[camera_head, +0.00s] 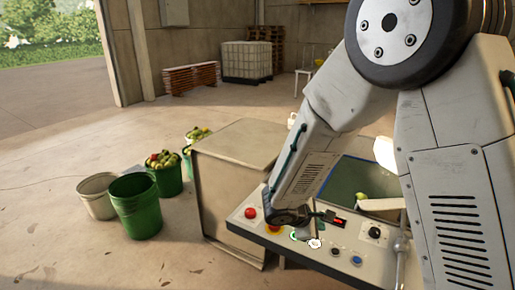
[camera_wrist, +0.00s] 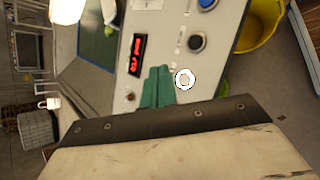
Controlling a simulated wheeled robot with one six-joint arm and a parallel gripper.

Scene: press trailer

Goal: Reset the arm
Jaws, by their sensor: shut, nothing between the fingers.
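My gripper (camera_wrist: 158,84) shows in the wrist view as two green fingers closed together, with nothing between them. It hangs over the control panel (camera_wrist: 170,25), between a red lit display (camera_wrist: 138,55) and a white round button (camera_wrist: 184,79). Whether the fingertips touch the panel cannot be told. In the head view my arm reaches down over the panel (camera_head: 290,256), and the small green fingertips (camera_head: 326,215) show beside the display (camera_head: 340,222). The white button (camera_head: 315,243) lies just below them.
The panel also carries a red button (camera_head: 250,212), a black knob (camera_head: 375,232) and a blue button (camera_head: 356,260). A beige cabinet (camera_head: 235,160) stands to its left. Green buckets (camera_head: 136,207) stand farther left. A yellow bucket (camera_wrist: 262,25) is beside the panel. Open floor lies at left.

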